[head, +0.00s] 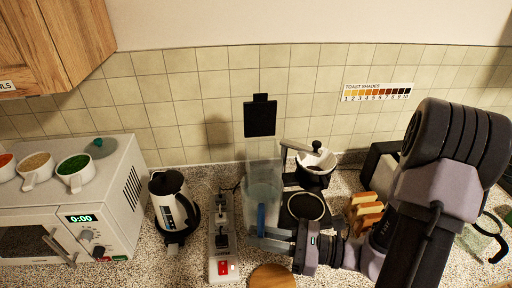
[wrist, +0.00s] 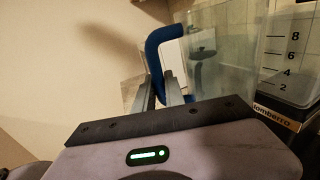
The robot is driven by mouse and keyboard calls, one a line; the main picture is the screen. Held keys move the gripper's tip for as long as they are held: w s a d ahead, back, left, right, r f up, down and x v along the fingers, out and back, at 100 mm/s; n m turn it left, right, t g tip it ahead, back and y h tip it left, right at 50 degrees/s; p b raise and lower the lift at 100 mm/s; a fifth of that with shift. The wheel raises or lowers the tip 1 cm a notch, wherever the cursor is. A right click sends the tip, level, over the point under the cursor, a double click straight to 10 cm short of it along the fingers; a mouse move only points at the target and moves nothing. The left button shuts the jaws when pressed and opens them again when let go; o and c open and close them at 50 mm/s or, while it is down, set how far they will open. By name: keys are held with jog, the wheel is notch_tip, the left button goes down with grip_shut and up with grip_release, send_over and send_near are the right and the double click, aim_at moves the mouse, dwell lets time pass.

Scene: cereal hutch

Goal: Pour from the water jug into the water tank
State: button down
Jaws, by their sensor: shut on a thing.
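The water jug (head: 265,192) is a clear vessel with a blue handle, in the middle of the head view. My gripper (head: 265,237) is shut on the blue handle, which also shows between the fingers (wrist: 160,92) in the wrist view. The jug's clear wall (wrist: 230,45) looks close to upright there. The water tank (wrist: 290,50) is clear, with marks from 2 to 8, just right of the jug. In the head view, the clear tank (head: 261,152) overlaps the jug, so the gap between them is hard to judge. No stream of water shows.
A coffee maker (head: 305,207) stands right of the jug, with bread slices (head: 366,210) beyond. A power strip (head: 222,235) and kettle (head: 172,205) stand left, near the microwave (head: 75,205). A black panel (head: 260,118) shows above the tank. A round wooden piece (head: 272,277) lies in front.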

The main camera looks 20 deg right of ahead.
aim_at(262, 218)
jog(key=shift+s+d+r+p, duration=0.1)
jog(key=shift+r+p, duration=0.3)
jog(key=shift+r+m+p, duration=0.15)
jog(key=shift+m+p, duration=0.15)
jog(key=shift+p, duration=0.05)
jog(key=shift+w+r+m+p, duration=0.3)
jog(key=shift+r+m+p, duration=0.35)
jog(key=shift+p, duration=0.6)
jog(key=shift+w+d+r+m+g+p, duration=0.25)
jog(key=shift+r+m+p, duration=0.3)
jog(key=shift+p, duration=0.55)
jog(key=shift+w+r+m+g+p, duration=0.15)
jog(key=shift+w+r+m+p, duration=0.15)
jog(key=shift+r+p, duration=0.55)
notch_tip(262, 218, up, 7)
jog(key=w+d+m+p, duration=0.1)
jog(key=w+m+p, duration=0.2)
jog(key=p, duration=0.7)
jog(key=shift+r+g+h+p, duration=0.15)
jog(key=shift+g+h+p, duration=0.15)
jog(key=shift+g+p, duration=0.1)
jog(key=shift+w+d+r+m+p, duration=0.15)
jog(key=shift+w+r+m+p, duration=0.15)
jog(key=shift+m+p, duration=0.5)
dwell(1.5)
